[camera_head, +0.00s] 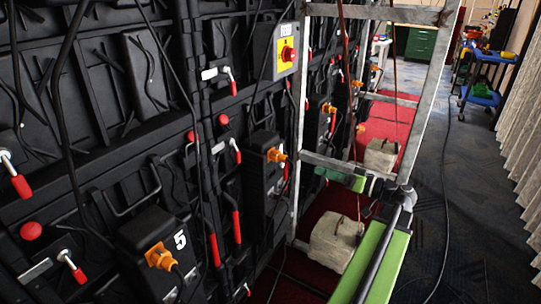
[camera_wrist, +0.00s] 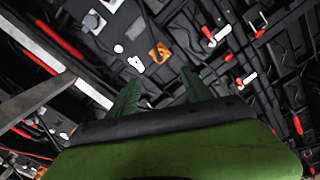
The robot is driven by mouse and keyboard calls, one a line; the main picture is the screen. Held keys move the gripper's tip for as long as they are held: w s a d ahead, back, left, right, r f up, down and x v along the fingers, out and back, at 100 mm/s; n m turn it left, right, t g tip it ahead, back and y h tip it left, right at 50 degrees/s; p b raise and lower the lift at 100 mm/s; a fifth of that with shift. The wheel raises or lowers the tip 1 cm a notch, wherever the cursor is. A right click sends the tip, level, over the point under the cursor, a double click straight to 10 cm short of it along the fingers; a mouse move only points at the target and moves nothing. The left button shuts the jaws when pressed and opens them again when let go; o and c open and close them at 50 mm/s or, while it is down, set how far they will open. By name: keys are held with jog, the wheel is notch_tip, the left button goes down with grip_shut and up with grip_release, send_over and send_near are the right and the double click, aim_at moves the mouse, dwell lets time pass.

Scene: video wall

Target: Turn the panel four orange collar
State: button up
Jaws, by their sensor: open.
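Black boxes on the video wall carry orange collars. The nearest collar (camera_head: 162,257) is on a box marked 5. The adjoining box further along has another orange collar (camera_head: 277,155); I cannot read its number. My gripper (camera_head: 340,178) is to the right of that second collar, apart from it, by the metal frame. In the wrist view my gripper (camera_wrist: 161,82) shows two dark green fingers spread apart with nothing between them. An orange collar (camera_wrist: 160,52) shows beyond the fingertips, near their middle. White marks beside it are too unclear to read.
A grey metal frame (camera_head: 299,120) stands close to my arm, with pale weight blocks (camera_head: 335,240) on the red floor strip. Cables hang along the wall. Red-handled latches (camera_head: 232,80) stick out. Blue-grey carpet at right is mostly open, with a blue cart (camera_head: 483,85) beyond.

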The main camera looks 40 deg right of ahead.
aim_at(280, 157)
jog(key=x, duration=1.7)
jog(key=shift+w+a, duration=0.15)
jog(key=shift+w, duration=0.15)
grip_shut()
jog(key=shift+m, duration=0.4)
jog(key=m, duration=0.3)
jog(key=shift+m, duration=0.3)
jog(key=shift+f+m, duration=0.1)
jog(key=shift+m, duration=2.1)
